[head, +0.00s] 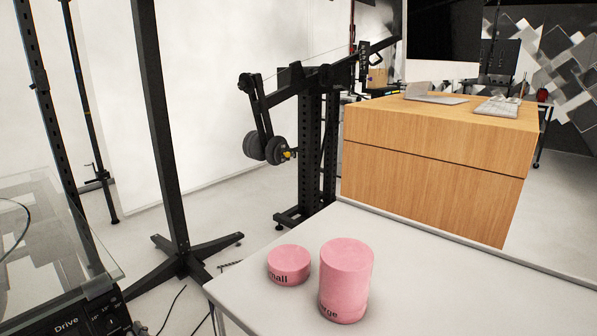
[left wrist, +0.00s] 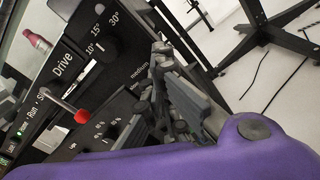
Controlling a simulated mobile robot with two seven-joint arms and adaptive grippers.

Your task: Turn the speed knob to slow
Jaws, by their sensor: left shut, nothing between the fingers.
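The black control panel (left wrist: 95,70) fills the left of the left wrist view, tilted, with the words "Drive" and "Run". A dial marked "medium" lies on it; its other labels and most of its knob (left wrist: 138,88) are hidden by or very close to my left gripper (left wrist: 165,90). My left gripper is shut and empty, right at that dial; whether it touches the knob cannot be told. Another knob (left wrist: 104,48) has a scale of 10°, 15° and 30°. The panel also shows at the lower left of the head view (head: 88,316). My right gripper is not in view.
A red-tipped lever (left wrist: 82,116) stands out from the panel beside a small knob (left wrist: 106,130). A glass cover (head: 50,225) sits above the panel. Pink cylinders, one small (head: 288,265) and one large (head: 346,280), stand on a white table (head: 450,285). A black metal stand (head: 180,262) is behind.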

